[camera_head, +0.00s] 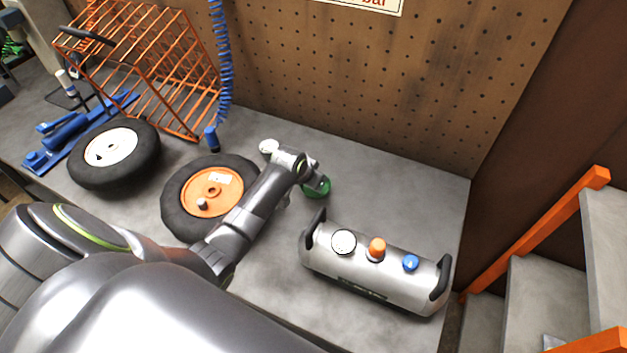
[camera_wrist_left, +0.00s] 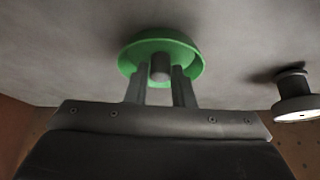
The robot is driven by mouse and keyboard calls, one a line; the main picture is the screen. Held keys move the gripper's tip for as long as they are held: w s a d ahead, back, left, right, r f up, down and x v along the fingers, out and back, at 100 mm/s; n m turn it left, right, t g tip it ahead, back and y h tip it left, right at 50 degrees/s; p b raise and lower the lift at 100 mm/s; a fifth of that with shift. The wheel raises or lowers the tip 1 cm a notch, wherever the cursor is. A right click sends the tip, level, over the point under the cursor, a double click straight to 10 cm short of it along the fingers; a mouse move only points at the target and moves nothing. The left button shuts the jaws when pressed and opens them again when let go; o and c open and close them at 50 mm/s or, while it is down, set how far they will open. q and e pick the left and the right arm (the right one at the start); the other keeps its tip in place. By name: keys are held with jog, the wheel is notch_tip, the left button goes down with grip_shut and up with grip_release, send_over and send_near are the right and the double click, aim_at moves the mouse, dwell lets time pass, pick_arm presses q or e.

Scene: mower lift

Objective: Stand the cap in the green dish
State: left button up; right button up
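The green dish (camera_head: 320,193) stands on the grey bench between the orange-hubbed wheel and the metal tank, partly hidden by my left gripper (camera_head: 318,184). In the left wrist view the dish (camera_wrist_left: 190,57) opens around my fingertips (camera_wrist_left: 160,72). A small dark grey cylinder, which looks like the cap (camera_wrist_left: 160,67), is between the two fingers, with no clear gap at its sides. It is over or inside the dish; whether it touches the dish floor is hidden. My right gripper is in neither view.
A silver tank (camera_head: 375,270) with black handles lies to the right. A wheel with an orange hub (camera_head: 190,230) is under my left arm. A white-topped round piece (camera_head: 269,146) stands behind the gripper and shows in the wrist view (camera_wrist_left: 295,97).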

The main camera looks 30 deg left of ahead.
pick_arm(q)
jog(key=o, duration=0.3)
jog(key=shift+r, duration=0.1)
jog(key=v, duration=1.2)
dwell(0.5)
